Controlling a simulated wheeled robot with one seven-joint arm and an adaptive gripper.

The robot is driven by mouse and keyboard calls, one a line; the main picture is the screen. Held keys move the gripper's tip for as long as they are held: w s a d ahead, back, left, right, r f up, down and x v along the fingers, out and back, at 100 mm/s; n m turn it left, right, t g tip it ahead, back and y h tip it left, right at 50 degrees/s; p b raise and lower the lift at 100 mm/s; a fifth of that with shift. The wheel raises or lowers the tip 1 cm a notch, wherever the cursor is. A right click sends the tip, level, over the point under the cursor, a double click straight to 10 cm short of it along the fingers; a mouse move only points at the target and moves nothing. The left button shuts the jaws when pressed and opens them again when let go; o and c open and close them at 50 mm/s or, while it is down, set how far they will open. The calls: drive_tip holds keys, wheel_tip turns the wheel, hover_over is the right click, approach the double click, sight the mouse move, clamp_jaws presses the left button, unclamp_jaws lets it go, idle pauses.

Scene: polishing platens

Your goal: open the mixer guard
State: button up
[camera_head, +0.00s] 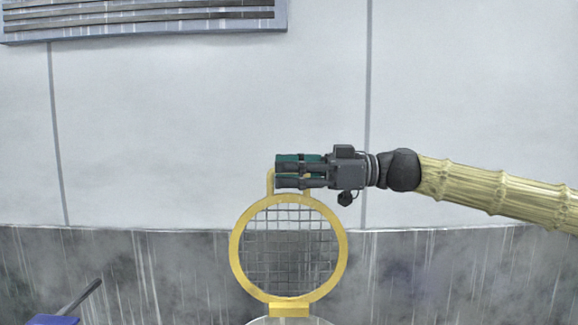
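The mixer guard is a round yellow ring (236,260) with grey wire mesh. It stands upright, its lower edge at a yellow block (289,309) on top of a pale rounded rim (262,321). A yellow handle (270,184) rises from the top of the ring. My gripper (299,171) reaches in from the right, level, with one dark finger above the other. The handle's top bar passes between the fingers, and they look closed on it. The fingers hide most of that bar. The mixer below is mostly cut off by the picture's bottom edge.
A blue object (55,320) with a dark rod (82,297) shows at the lower left. Behind are a pale panelled wall (210,110) and a stained grey lower band (430,275). A slatted vent (140,14) is at the upper left. Space around the guard looks clear.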

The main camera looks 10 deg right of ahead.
drive_tip(key=shift+a, duration=0.15)
clamp_jaws()
drive_tip(key=shift+f, duration=0.1)
drive_tip(key=s+b, duration=0.1)
drive_tip(key=b, duration=0.1)
drive_tip(key=shift+s+a+f+b, duration=0.15)
drive_tip(key=shift+b, duration=0.15)
drive_tip(key=shift+s+a+n+b, duration=0.25)
drive_tip(key=shift+s+n+b, duration=0.3)
drive_tip(key=shift+s+b, duration=0.75)
drive_tip(key=shift+s+a+n+b, duration=0.2)
drive_tip(key=shift+s+n+b, duration=0.5)
drive_tip(key=shift+b, duration=0.95)
drive_tip(key=shift+s, duration=0.15)
